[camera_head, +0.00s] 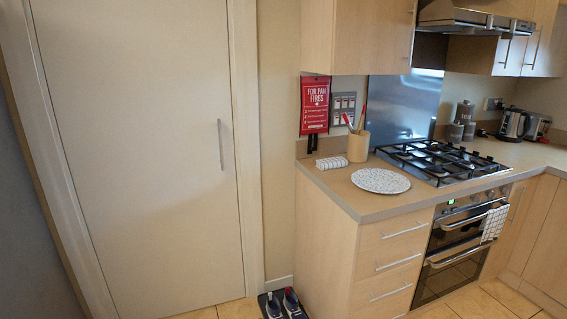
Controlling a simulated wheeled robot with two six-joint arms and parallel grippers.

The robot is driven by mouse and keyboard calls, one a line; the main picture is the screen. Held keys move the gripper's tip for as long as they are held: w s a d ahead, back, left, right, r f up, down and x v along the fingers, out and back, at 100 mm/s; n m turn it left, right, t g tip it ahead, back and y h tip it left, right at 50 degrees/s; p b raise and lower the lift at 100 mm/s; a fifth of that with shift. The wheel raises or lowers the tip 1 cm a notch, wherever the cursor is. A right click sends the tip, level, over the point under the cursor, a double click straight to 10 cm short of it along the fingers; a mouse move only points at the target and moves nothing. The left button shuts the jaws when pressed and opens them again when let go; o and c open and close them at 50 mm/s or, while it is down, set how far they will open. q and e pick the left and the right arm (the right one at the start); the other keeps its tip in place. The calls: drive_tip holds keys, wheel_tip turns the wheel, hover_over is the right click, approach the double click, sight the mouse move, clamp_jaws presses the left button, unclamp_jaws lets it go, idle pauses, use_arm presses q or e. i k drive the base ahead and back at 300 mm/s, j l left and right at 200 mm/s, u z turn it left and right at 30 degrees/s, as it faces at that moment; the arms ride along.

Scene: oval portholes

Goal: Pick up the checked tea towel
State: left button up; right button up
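A white tea towel with a thin dark check (494,223) hangs over the oven's upper door handle, near its right end. Its lower part hangs down in front of the oven door. A small white folded or rolled cloth-like item with a dark pattern (332,163) lies on the counter near its left back corner. I cannot tell exactly what it is. Neither of my grippers shows in the head view.
The counter (341,188) carries a speckled round plate (381,181), a utensil pot (358,146) and a gas hob (440,161). A kettle (514,124) stands far right. Shoes (286,303) lie on the floor by the drawers. A closed door (145,130) fills the left.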

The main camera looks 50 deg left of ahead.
sight(339, 161)
drive_tip(key=u, duration=1.4)
